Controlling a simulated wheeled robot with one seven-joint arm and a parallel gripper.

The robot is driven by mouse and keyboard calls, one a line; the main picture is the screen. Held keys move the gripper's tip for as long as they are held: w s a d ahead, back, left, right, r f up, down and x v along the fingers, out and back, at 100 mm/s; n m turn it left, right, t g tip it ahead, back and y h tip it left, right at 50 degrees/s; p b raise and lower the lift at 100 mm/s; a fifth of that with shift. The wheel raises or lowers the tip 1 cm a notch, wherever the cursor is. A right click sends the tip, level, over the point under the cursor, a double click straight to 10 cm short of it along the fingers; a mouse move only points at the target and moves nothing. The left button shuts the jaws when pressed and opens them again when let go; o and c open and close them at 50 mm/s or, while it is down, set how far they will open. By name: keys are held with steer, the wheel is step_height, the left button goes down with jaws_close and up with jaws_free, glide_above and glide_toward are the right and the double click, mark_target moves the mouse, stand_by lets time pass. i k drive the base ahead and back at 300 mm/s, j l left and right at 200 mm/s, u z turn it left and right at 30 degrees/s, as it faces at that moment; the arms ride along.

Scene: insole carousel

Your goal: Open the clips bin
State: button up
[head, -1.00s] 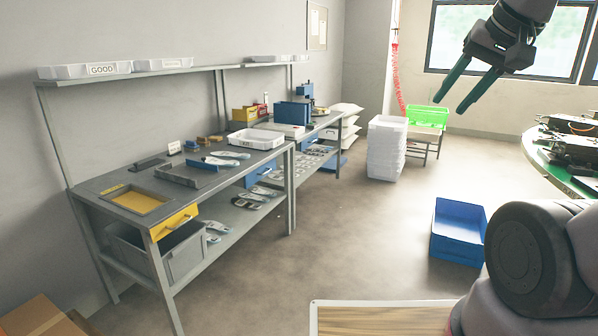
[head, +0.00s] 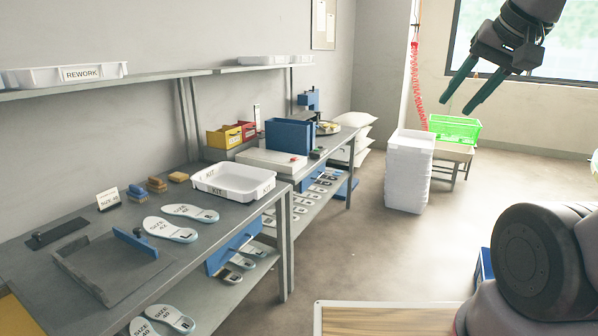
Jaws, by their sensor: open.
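No label reading "clips" is legible, so I cannot tell which container is the clips bin. A yellow bin (head: 223,138) and a smaller red bin (head: 247,130) stand on the far bench, beside a blue box (head: 289,137). A blue drawer front (head: 233,247) shows under the near bench's top. My gripper (head: 456,112) is at the upper right, raised in the air, its two green fingers apart and empty. It is well away from the benches and touches nothing.
The near bench (head: 75,222) holds insoles (head: 170,230), a white KIT tray (head: 234,182) and a grey fixture. White stacked trays (head: 409,170) and a green crate (head: 454,129) stand at the back. The floor (head: 365,255) between is clear.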

mark_target(227, 137)
steer(key=i, duration=0.75)
steer(key=i+l+u, duration=0.1)
steer(key=i, duration=0.65)
steer(key=i+l+u, duration=0.15)
steer(key=i+u, duration=0.35)
steer(key=i+l+u, duration=0.25)
steer(key=i+u, duration=0.25)
steer(key=i+l+u, duration=0.25)
steer(key=l+u, duration=0.25)
